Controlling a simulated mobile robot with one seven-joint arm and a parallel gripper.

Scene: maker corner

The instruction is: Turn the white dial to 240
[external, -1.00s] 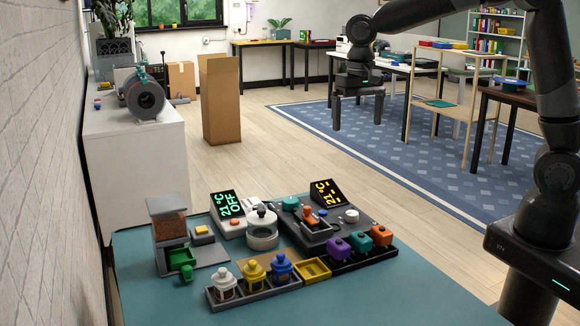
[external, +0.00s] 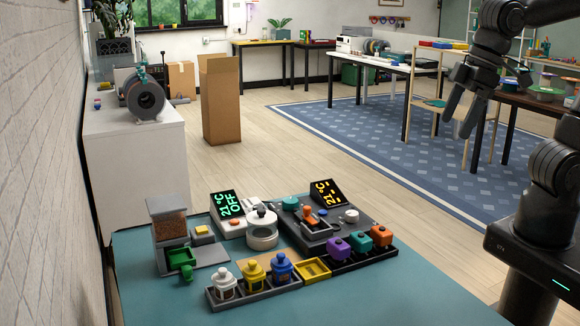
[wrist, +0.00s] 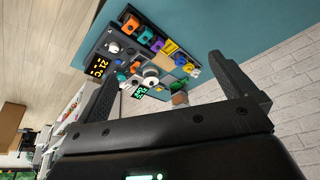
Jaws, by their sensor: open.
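A small white dial (external: 351,215) sits on the right part of a dark grey unit (external: 318,236). A display (external: 321,196) behind it reads 21°C with dashes below, in yellow. In the wrist view, a small white round part near the yellow display (wrist: 98,65) looks like the dial (wrist: 113,47). To its left, a white unit has a green display (external: 228,205) reading 21°C and OFF. My gripper (external: 461,112) is open and empty, tilted high at the upper right, well away from the dial.
A white pot (external: 262,230) stands left of the dark unit. An orange-topped part (external: 309,214) is close to the dial. A hopper (external: 167,220) stands left. The teal tabletop (external: 400,295) is clear at front right.

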